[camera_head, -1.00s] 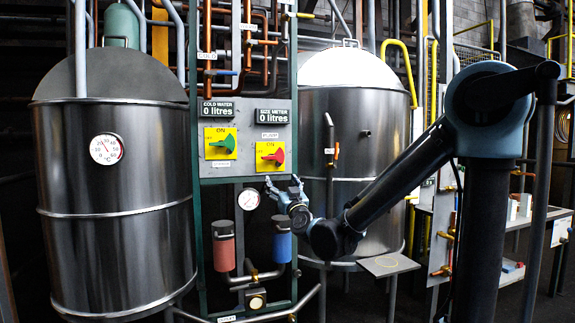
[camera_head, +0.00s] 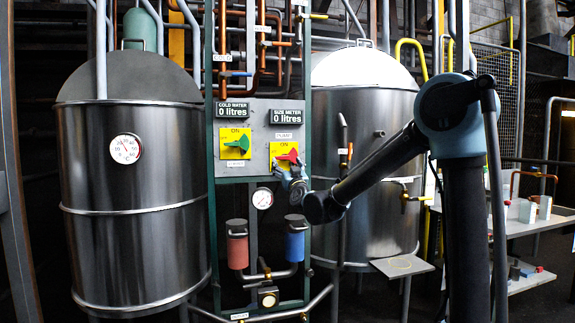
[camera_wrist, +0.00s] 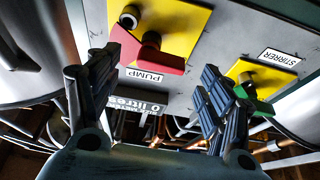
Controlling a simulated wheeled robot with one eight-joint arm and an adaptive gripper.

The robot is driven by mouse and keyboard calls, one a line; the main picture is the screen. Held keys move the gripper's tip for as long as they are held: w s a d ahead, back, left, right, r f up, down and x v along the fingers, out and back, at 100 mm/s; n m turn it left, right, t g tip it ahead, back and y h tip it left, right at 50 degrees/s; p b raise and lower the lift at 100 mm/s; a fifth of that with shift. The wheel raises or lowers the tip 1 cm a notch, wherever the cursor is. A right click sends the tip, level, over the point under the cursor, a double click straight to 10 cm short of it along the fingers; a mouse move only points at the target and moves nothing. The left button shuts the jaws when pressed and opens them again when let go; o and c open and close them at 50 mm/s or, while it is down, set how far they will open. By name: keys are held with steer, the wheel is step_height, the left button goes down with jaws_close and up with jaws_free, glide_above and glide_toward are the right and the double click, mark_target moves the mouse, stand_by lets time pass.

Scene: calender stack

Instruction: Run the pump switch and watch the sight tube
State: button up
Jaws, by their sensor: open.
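The red pump switch (camera_head: 288,156) is a red handle on a yellow plate at the right of the grey panel. In the wrist view, the red handle (camera_wrist: 150,52) lies beyond and between my gripper's fingers, beside the "PUMP" label (camera_wrist: 144,76). My gripper (camera_head: 292,178) is open, just below the switch in the head view; the wrist view shows its spread, empty fingers (camera_wrist: 160,65). I cannot tell whether a finger touches the handle. The size meter (camera_head: 285,116) reads 0 litres. I cannot make out a sight tube with certainty.
A green switch (camera_head: 238,145) sits left of the pump switch; it shows beside a "STIRRER" label in the wrist view (camera_wrist: 250,92). Steel tanks flank the panel at left (camera_head: 135,220) and right (camera_head: 372,130). A pressure gauge (camera_head: 263,198), filters and pipes are below.

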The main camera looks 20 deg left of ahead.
steer(key=shift+x, duration=2)
